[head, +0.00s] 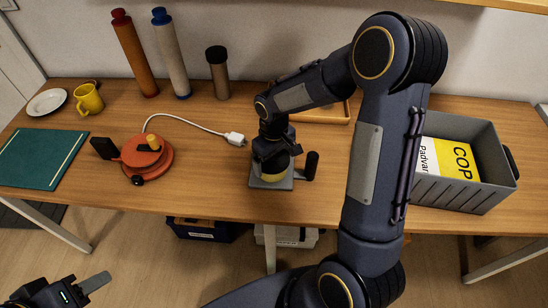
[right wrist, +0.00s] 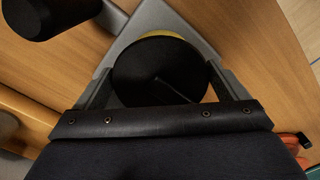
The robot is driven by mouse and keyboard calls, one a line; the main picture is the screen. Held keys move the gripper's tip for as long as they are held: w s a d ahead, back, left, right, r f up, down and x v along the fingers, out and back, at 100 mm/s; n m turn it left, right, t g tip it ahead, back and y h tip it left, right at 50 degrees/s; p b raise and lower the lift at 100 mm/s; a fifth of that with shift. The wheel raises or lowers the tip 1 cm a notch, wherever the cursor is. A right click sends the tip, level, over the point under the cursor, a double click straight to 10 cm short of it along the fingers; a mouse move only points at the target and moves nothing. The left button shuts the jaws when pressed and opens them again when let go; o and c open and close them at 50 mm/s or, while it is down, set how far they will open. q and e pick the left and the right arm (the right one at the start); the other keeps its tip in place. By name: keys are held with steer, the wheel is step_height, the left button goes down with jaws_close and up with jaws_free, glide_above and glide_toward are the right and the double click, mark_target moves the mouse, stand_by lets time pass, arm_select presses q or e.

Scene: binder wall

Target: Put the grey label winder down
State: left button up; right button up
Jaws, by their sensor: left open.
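The grey label winder (head: 285,183) has a square grey base, a black and yellow round top and an upright black crank handle (head: 311,165). It is at the middle of the table near the front edge, and its base looks flat on the wood or very close to it. My right gripper (head: 271,158) is over it from above. In the right wrist view its fingers (right wrist: 163,85) lie against both sides of the winder's black round top (right wrist: 160,70). My left gripper (head: 95,283) is open and empty at the lower left, off the table's front.
An orange winder (head: 150,166) stands left of the grey one, with a white cable and plug (head: 234,138) behind. A grey bin (head: 455,193) with a yellow binder is at right. A teal binder (head: 42,157), plate, yellow mug (head: 88,99) and tubes stand left. A wooden tray is behind.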

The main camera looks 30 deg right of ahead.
mark_target(274, 161)
steer(key=shift+o, duration=0.4)
steer(key=shift+r, duration=0.1)
steer(key=shift+r+p, duration=0.25)
steer(key=shift+p, duration=0.05)
step_height(274, 161, up, 11)
steer(key=s+a+r+m+t+y, duration=0.1)
steer(key=s+r+m+t+y, duration=0.1)
steer(key=s, duration=0.8)
steer(key=s+a+r+m+t+y, duration=0.1)
steer(key=s+a+r+m+t, duration=0.1)
steer(key=s, duration=0.8)
steer(key=shift+s+a+r+t+y, duration=0.15)
steer(key=shift+s+r+t+y, duration=0.2)
steer(key=shift+t, duration=0.45)
steer(key=shift+w+f, duration=0.1)
